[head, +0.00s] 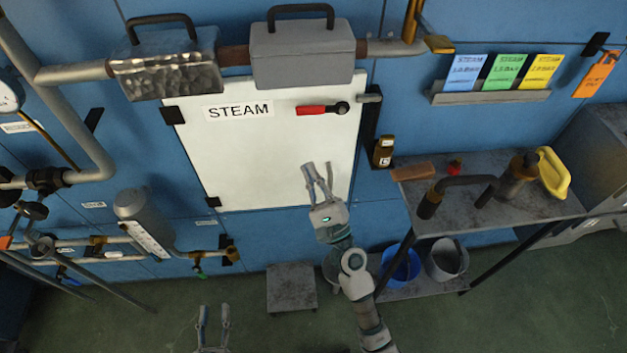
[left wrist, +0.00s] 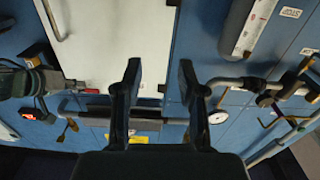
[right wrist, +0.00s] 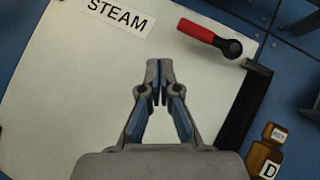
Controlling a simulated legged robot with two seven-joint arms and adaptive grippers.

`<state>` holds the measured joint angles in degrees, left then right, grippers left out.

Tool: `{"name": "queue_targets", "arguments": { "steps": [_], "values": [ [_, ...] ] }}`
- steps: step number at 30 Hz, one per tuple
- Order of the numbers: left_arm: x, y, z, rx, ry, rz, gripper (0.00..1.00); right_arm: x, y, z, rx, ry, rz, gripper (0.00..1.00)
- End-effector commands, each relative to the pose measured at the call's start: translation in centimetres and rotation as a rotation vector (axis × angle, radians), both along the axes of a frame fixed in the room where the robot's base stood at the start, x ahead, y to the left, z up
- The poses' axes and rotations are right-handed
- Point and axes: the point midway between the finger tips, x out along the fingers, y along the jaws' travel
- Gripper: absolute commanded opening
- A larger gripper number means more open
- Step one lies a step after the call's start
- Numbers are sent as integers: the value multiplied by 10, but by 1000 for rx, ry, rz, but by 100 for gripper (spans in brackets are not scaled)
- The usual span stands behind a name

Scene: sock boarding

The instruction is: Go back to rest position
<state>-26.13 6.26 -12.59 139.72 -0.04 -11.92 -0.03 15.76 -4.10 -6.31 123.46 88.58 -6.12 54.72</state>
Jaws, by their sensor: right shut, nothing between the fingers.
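My right gripper (head: 318,177) is raised in front of the white STEAM panel (head: 230,150) in the head view. In the right wrist view its fingertips (right wrist: 160,75) are together with nothing between them. The red-handled lever (head: 322,109) on the panel is above the gripper and apart from it; it also shows in the right wrist view (right wrist: 210,38). My left gripper (head: 213,318) is low at the bottom edge of the head view, over the floor. Its fingers are apart and empty in the left wrist view (left wrist: 159,78).
A workbench (head: 505,195) with a torch-like tool and a yellow tray stands at the right, with a blue bucket (head: 402,268) and a grey one below. Pipes and a grey cylinder (head: 140,215) are at the left.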

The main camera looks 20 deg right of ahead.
Motion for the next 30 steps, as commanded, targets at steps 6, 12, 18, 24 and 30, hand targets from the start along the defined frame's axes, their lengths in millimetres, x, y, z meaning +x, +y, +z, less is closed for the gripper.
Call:
{"name": "queue_targets", "arguments": {
  "steps": [6,12,18,24,30],
  "values": [
    [1,-2,10,-22,-73,0,40,0,2,-4,0,-1,0,0],
    [0,-2,12,-23,-77,0,40,0,2,-3,0,-1,0,0],
    [2,-2,10,-22,-73,0,40,0,2,-4,0,-1,0,0],
    [0,-2,12,-23,-76,0,40,-3,3,-13,-63,8,-42,0],
    [0,-2,11,-22,-75,0,40,-37,9,-83,-641,47,-367,0]
  ]
}}
